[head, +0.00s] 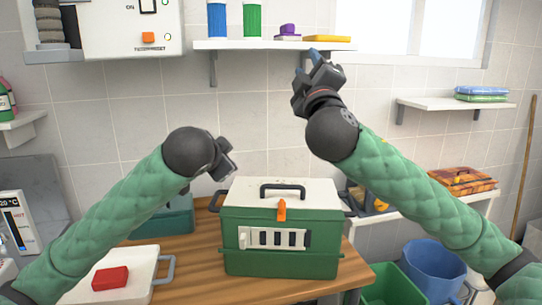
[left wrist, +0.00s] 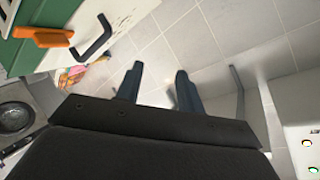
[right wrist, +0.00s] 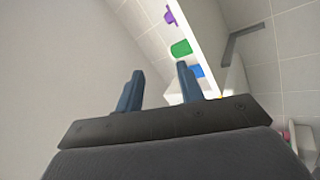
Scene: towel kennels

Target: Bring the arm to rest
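My left gripper (head: 222,160) is in the middle of the head view, up and to the left of the green kennel box. In the left wrist view its two fingers (left wrist: 158,85) stand apart with nothing between them. My right gripper (head: 318,72) is raised just below the right end of the upper shelf. In the right wrist view its fingers (right wrist: 159,88) are apart and empty. Both arms have green quilted sleeves.
A green box (head: 282,225) with a white lid and orange latch stands on the wooden table (head: 190,258). A white lidded box (head: 140,280) with a red block (head: 110,278) is at left. The upper shelf (head: 270,44) holds cups. A blue bin (head: 432,266) stands at right.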

